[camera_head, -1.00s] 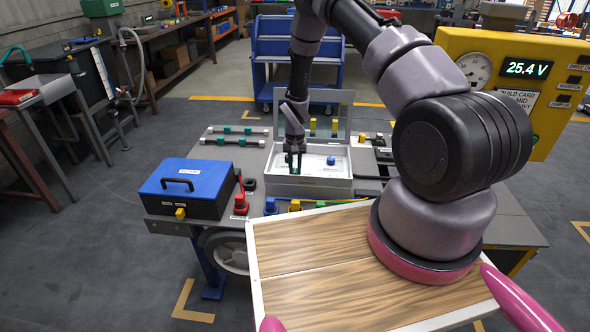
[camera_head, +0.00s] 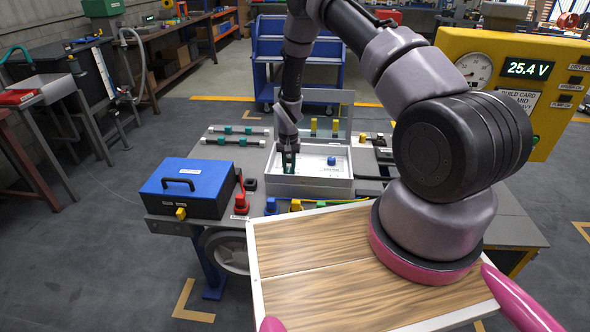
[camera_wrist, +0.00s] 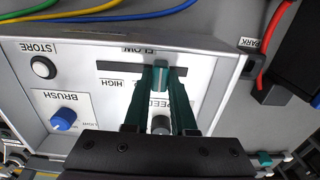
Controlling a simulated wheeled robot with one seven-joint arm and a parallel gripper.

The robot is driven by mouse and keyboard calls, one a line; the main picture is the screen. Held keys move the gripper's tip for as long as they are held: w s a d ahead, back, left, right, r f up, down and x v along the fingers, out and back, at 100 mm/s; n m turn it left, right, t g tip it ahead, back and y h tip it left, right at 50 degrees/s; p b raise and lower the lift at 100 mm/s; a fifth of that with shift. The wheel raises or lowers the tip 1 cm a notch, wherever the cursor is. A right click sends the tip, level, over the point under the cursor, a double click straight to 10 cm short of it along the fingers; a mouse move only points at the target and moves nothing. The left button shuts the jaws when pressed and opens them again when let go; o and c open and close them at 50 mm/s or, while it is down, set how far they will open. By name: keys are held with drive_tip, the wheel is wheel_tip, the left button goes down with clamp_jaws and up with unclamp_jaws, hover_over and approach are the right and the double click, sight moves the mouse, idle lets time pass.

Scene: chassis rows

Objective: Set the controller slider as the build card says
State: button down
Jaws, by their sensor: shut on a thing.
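The controller (camera_head: 315,188) is an open, light grey case on the bench. In the wrist view its panel (camera_wrist: 80,85) appears upside down. A dark slot under the FLOW label runs across it, with HIGH printed by its left part. My gripper (camera_wrist: 160,72) is shut on the teal slider knob (camera_wrist: 160,80) in that slot, right of HIGH; the fingers hide part of the slot and labels. In the head view my gripper (camera_head: 289,165) reaches down into the left part of the case. The build card (camera_head: 517,103) on the yellow panel reads MID and a partly hidden word.
A blue knob (camera_wrist: 64,119) marked BRUSH and a round STORE button (camera_wrist: 43,67) sit on the panel. A blue-lidded box (camera_head: 187,188) stands left of the controller. Red and blue connectors line the front edge. The case lid stands raised behind.

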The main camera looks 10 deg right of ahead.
sight(282, 176)
drive_tip(key=shift+w+a, duration=0.2)
drive_tip(key=shift+a, duration=0.4)
drive_tip(key=shift+w+a, duration=0.15)
drive_tip(key=shift+a, duration=0.45)
drive_tip(key=c, duration=0.7)
unclamp_jaws()
drive_tip(key=shift+a, duration=0.1)
wheel_tip(282, 176, up, 11)
drive_tip(key=shift+f, duration=0.1)
